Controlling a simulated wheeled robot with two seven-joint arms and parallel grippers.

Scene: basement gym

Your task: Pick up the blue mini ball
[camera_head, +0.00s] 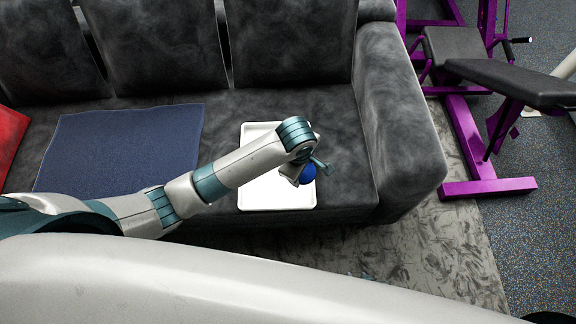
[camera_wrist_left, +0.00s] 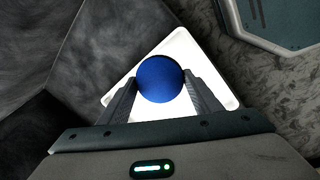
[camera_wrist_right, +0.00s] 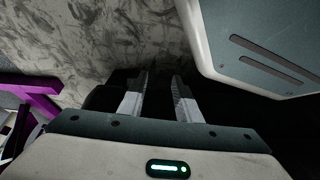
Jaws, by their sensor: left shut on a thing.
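The blue mini ball (camera_head: 308,173) shows at the tip of my left gripper (camera_head: 303,172), over the white tray (camera_head: 277,199) on the sofa seat. In the left wrist view, the ball (camera_wrist_left: 160,79) sits between the two fingers of my left gripper (camera_wrist_left: 161,92), which is shut on it. The tray (camera_wrist_left: 178,46) lies behind the ball in that view. Whether the ball still touches the tray I cannot tell. My right gripper (camera_wrist_right: 158,92) shows only in its own wrist view, with its fingers apart and nothing between them.
The dark grey sofa (camera_head: 345,150) has its armrest (camera_head: 405,120) right of the tray. A blue cloth (camera_head: 120,148) lies left, and a red cushion (camera_head: 10,135) at the far left. A purple and black gym bench (camera_head: 490,188) stands right, on the floor.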

